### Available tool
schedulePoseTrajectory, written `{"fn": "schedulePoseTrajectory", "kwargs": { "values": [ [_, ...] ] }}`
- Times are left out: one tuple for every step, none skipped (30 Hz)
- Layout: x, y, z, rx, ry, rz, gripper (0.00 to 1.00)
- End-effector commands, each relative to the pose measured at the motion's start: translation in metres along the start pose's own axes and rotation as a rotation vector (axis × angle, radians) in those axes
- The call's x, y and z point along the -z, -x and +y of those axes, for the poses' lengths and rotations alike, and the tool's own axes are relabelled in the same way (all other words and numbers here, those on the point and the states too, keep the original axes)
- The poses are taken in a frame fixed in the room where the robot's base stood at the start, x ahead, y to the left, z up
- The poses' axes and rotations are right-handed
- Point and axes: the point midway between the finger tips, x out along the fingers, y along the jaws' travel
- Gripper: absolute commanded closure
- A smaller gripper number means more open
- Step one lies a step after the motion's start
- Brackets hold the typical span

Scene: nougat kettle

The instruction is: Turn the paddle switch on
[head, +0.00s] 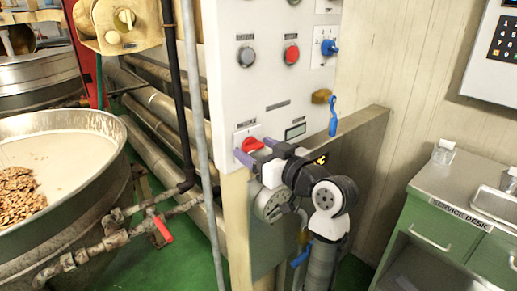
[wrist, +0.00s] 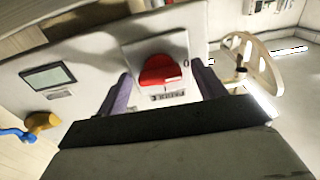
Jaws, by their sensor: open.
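The paddle switch (head: 252,145) is a red rotary knob on a white square plate, low on the white control panel. In the wrist view the red knob (wrist: 160,72) sits in the middle, with a small label below it that seems to read PADDLE. My gripper (head: 254,150) is open at the panel. Its two purple fingers stand on either side of the knob in the wrist view (wrist: 161,70), with gaps showing between them and the knob. Whether the fingertips touch the plate is unclear.
Above are a grey button (head: 246,56), a red button (head: 291,54) and a blue knob (head: 329,47). A blue-handled valve (head: 333,116) and small display (head: 295,131) are to the right. A grey pipe (head: 200,150) runs left of the panel, beside the kettle (head: 105,128).

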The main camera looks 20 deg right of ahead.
Motion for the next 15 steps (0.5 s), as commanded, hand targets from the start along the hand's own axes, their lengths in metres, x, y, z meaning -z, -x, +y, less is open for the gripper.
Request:
{"fn": "schedulePoseTrajectory", "kwargs": {
  "values": [
    [0.0000,-0.0002,0.0000,0.000,0.000,0.000,0.31],
    [0.0000,-0.0002,0.0000,0.000,0.000,0.000,0.31],
    [0.0000,-0.0001,0.0000,0.000,0.000,0.000,0.31],
    [0.0000,-0.0001,0.0000,0.000,0.000,0.000,0.31],
    [0.0000,0.0000,-0.0001,0.000,0.000,0.000,0.31],
    [0.0001,0.0000,-0.0001,0.000,0.000,0.000,0.35],
    [0.0001,0.0001,-0.0001,0.000,0.000,0.000,0.39],
    [0.0001,0.0001,-0.0001,0.000,0.000,0.000,0.43],
    [0.0001,0.0001,-0.0001,0.000,0.000,0.001,0.48],
    [0.0001,0.0001,-0.0001,0.000,0.000,0.001,0.52],
    [0.0001,0.0002,-0.0001,0.000,0.000,0.001,0.56],
    [0.0002,0.0002,-0.0001,0.000,0.000,0.001,0.61],
    [0.0002,0.0002,-0.0001,0.000,0.000,0.001,0.65],
    [0.0002,0.0002,-0.0001,0.000,0.000,0.001,0.69],
    [0.0002,0.0002,-0.0001,0.000,0.000,0.001,0.74]
  ]
}}
